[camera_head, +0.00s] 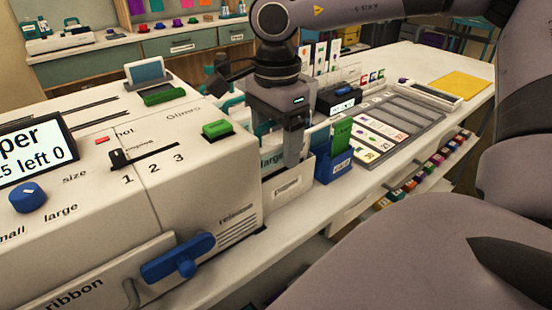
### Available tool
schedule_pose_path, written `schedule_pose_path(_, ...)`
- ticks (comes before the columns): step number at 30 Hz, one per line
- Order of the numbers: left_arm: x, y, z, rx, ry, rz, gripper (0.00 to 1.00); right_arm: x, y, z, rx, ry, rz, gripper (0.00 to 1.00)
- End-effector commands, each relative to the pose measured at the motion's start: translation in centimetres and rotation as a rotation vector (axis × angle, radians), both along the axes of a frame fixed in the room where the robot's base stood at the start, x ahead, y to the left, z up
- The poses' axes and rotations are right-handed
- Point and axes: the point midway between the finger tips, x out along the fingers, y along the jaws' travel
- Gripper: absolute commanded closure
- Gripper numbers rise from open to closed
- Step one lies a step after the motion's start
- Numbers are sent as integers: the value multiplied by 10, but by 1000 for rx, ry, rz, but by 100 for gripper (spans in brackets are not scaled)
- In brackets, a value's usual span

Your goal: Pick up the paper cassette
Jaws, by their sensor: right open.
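A pale upright piece marked "large" (270,160) stands in a white holder (292,188) on the counter, just right of the printer; it looks like the paper cassette, though my gripper hides much of it. My right gripper (287,140) points down right over this holder. Its jaws are open, with a finger in front of the "large" piece; I cannot tell whether it touches. My left gripper is not in view.
The big white printer (215,165) with its blue release lever (178,258) fills the left. A blue box (333,168) with green and white cards stands close right of the holder. Beyond are a grey card tray (400,118) and a yellow sheet (462,86).

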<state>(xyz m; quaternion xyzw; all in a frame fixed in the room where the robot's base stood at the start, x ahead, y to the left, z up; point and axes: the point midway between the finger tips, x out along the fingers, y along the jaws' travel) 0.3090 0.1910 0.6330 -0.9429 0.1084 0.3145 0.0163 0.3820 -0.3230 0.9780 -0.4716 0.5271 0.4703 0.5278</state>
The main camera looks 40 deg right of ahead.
Motion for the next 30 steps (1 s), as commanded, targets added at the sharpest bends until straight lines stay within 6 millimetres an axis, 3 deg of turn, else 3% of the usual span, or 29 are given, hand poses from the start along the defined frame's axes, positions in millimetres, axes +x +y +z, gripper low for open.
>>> schedule_pose_path(2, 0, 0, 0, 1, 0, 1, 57, 0, 0, 0, 0, 0, 0, 28)
schedule_pose_path(3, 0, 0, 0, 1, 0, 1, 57, 0, 0, 0, 0, 0, 0, 34)
schedule_pose_path(9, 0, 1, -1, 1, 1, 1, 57, 0, 0, 0, 0, 0, 0, 99)
schedule_pose_path(22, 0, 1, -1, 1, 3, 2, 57, 1, 0, 7, 1, -3, 0, 100)
schedule_pose_path(30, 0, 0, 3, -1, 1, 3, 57, 1, 0, 42, -1, -6, 0, 100)
